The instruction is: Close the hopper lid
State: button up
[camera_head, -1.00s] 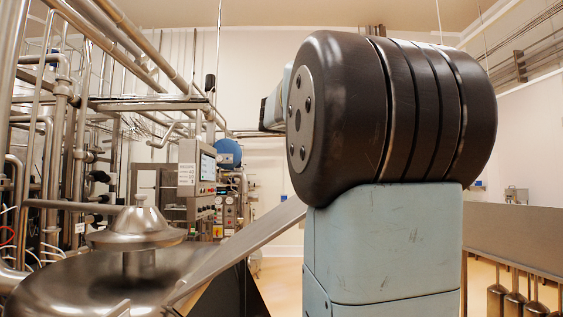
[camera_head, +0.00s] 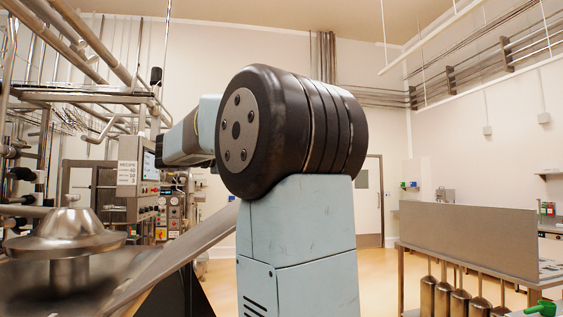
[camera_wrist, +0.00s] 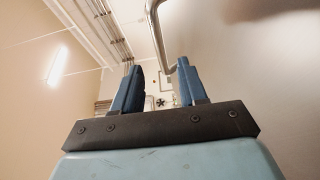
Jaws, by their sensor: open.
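In the head view a broad metal hopper bowl (camera_head: 40,285) fills the lower left, with a cone-shaped metal cap (camera_head: 68,235) on a stem rising from it. A slanted flat metal panel (camera_head: 180,255) rises to the right beside the bowl; it may be the hopper lid, but I cannot tell for sure. My gripper (camera_wrist: 158,70) shows in the wrist view with its two blue fingers apart and nothing between them. A bent metal bar (camera_wrist: 157,30) shows beyond the fingers; I cannot tell whether it belongs to the lid. In the head view my gripper is hidden.
A control panel with a screen (camera_head: 148,170) and dense pipework stand behind the bowl. At right is a bench with a metal back panel (camera_head: 470,238) and several hanging metal cylinders (camera_head: 460,303). Open floor (camera_head: 385,290) shows between my arm and the bench.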

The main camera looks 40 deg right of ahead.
jog(key=d, duration=0.3)
jog(key=s+d, duration=0.1)
jog(key=d, duration=0.5)
jog(key=shift+s+d, duration=0.3)
jog(key=shift+d, duration=0.1)
grip_shut()
